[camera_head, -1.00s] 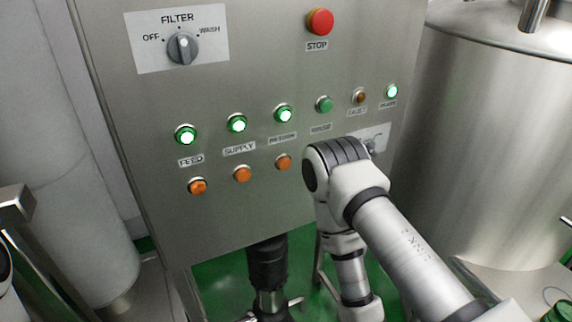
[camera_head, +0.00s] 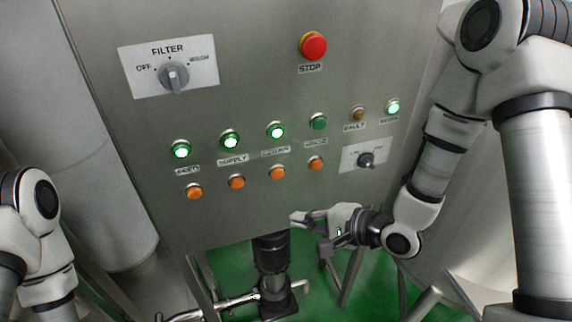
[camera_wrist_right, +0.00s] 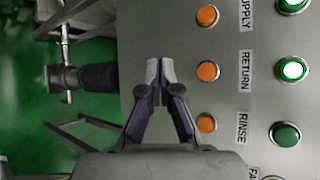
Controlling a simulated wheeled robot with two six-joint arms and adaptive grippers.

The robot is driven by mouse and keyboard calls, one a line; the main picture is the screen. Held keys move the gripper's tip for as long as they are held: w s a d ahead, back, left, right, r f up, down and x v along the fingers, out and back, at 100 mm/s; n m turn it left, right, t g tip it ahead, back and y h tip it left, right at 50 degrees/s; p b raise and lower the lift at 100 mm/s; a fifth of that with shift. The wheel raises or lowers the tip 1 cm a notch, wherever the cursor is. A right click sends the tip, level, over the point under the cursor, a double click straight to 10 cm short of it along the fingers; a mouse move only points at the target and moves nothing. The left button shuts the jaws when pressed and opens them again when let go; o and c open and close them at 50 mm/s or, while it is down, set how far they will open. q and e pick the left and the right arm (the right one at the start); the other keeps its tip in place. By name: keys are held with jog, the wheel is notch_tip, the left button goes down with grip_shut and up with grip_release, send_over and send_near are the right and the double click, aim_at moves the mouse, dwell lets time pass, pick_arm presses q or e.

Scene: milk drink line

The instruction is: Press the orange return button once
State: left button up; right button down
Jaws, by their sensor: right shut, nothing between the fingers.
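The orange return button (camera_head: 277,173) is third from the left in the lower row on the steel panel (camera_head: 250,212), below the lit green RETURN lamp (camera_head: 275,131). It also shows in the right wrist view (camera_wrist_right: 208,71), beside the RETURN label (camera_wrist_right: 245,70). My right gripper (camera_head: 299,218) is shut and empty, below the button row near the panel's lower edge. In the right wrist view its fingertips (camera_wrist_right: 152,68) lie left of the return button, apart from it. My left arm shows at the left edge; its gripper is out of view.
Other orange buttons flank it: supply (camera_head: 236,182) on the left and rinse (camera_head: 316,163) on the right. The FILTER knob (camera_head: 174,77), red STOP button (camera_head: 313,45) and a small selector (camera_head: 366,160) are on the same panel. A dark pipe fitting (camera_head: 272,255) stands below.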

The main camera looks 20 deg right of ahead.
aim_at(278, 174)
jog(key=w+a+r+b, duration=0.1)
jog(key=w+b, duration=0.1)
jog(key=w, duration=0.7)
jog(key=shift+w+b, duration=0.2)
jog(key=shift+b, duration=0.15)
jog(key=shift+r, duration=0.15)
dwell(1.3)
jog(key=shift+w+p, duration=0.4)
jog(key=shift+p, duration=0.1)
